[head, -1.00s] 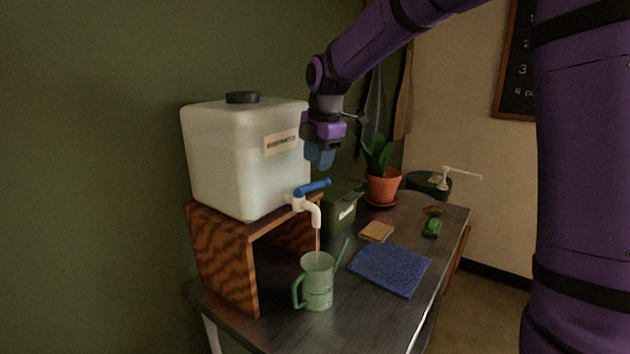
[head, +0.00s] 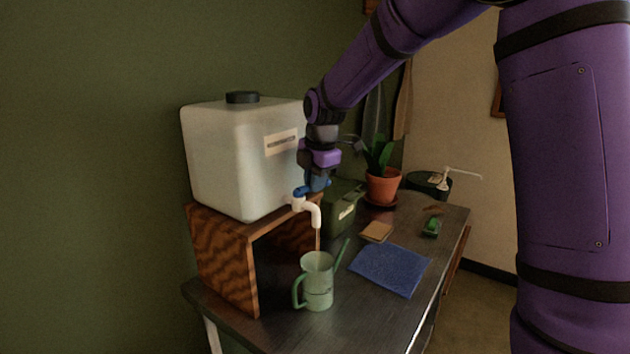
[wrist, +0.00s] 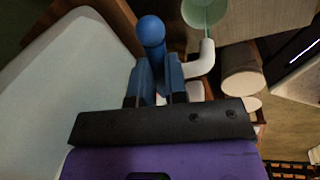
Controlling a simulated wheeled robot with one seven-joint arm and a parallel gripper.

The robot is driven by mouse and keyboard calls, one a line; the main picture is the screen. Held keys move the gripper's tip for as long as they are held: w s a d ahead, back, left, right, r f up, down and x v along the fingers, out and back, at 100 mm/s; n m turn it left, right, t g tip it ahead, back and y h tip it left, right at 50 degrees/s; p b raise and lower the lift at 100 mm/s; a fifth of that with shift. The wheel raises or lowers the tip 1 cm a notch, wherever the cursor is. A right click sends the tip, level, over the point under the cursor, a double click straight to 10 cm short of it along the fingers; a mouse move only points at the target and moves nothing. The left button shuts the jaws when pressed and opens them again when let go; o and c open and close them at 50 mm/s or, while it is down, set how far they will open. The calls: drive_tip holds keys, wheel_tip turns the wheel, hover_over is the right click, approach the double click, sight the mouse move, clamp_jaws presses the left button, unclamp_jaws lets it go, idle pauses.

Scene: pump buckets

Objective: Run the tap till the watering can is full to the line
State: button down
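The green watering can (head: 318,284) stands upright on the table below the white tap spout (head: 314,213). It also shows at the top of the wrist view (wrist: 205,12). A faint thin stream seems to run from spout to can. The water level and the line cannot be read. My gripper (head: 315,184) is down at the blue tap lever (head: 299,191), partly covering it. In the wrist view the lever's round blue end (wrist: 150,31) shows past my blue fingertips (wrist: 160,72), which are close together around its neck. Whether they grip it is unclear.
The translucent water tank (head: 228,150) sits on a wooden stand (head: 222,255) behind the tap. A green box (head: 340,215) and a potted plant (head: 384,187) stand behind and right. A blue cloth (head: 390,268), a sponge (head: 376,231) and a green brush (head: 431,228) lie on the right.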

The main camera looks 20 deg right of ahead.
drive_tip(key=shift+s+m+h, duration=0.15)
drive_tip(key=shift+s+m, duration=0.15)
drive_tip(key=shift+m, duration=0.55)
drive_tip(key=shift+s+m+h, duration=0.15)
drive_tip(key=shift+s+m, duration=0.15)
drive_tip(key=shift+m, duration=0.55)
drive_tip(key=c, duration=1.1)
unclamp_jaws()
drive_tip(key=shift+c, duration=0.2)
wheel_tip(320, 180, up, 11)
drive_tip(key=s, duration=0.2)
drive_tip(key=shift+f, duration=0.15)
drive_tip(key=shift+d, duration=0.1)
